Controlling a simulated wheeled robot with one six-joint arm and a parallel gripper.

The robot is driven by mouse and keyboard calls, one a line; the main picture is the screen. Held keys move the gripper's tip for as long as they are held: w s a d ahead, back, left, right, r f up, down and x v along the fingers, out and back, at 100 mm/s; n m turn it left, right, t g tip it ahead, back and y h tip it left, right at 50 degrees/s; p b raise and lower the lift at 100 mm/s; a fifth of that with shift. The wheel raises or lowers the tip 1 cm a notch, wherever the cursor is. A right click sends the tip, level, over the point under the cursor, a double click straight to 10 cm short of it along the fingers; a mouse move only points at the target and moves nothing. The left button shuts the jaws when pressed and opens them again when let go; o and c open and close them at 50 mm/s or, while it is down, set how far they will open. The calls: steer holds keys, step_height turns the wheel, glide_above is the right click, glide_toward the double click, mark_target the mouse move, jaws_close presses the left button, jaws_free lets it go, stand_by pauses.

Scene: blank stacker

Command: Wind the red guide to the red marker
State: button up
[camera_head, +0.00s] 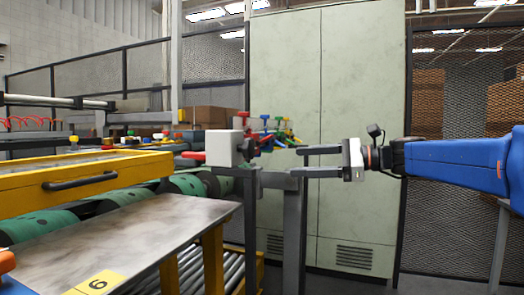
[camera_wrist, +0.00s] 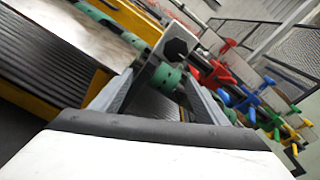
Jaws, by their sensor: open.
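My gripper (camera_head: 296,161) is open and empty in the head view, its two fingers pointing left at a pale box (camera_head: 219,148) with a dark knob (camera_head: 246,149), a gap apart. In the wrist view its fingers (camera_wrist: 158,92) point toward a dark hexagonal knob (camera_wrist: 176,49) on a grey block. Red parts show: a red piece (camera_head: 194,155) left of the pale box, a small red block (camera_head: 243,114) above it, and a red handle (camera_wrist: 220,72) in the wrist view. I cannot tell which red part is the guide or the marker.
Blue, green and yellow handles (camera_wrist: 270,115) stand in a row beyond the red one. A yellow frame (camera_head: 85,175), green rollers (camera_head: 190,185) and a metal plate marked 6 (camera_head: 150,225) lie left. A tall pale cabinet (camera_head: 350,70) stands behind my gripper.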

mark_target(253, 148)
steer(key=shift+m+t+y, duration=0.3)
steer(key=shift+m+y, duration=0.1)
steer(key=r+x, duration=0.1)
steer(key=x, duration=0.4)
steer(key=w+r+x, duration=0.1)
steer(key=x, duration=1)
steer(key=shift+w+r, duration=0.4)
steer(key=c, duration=1)
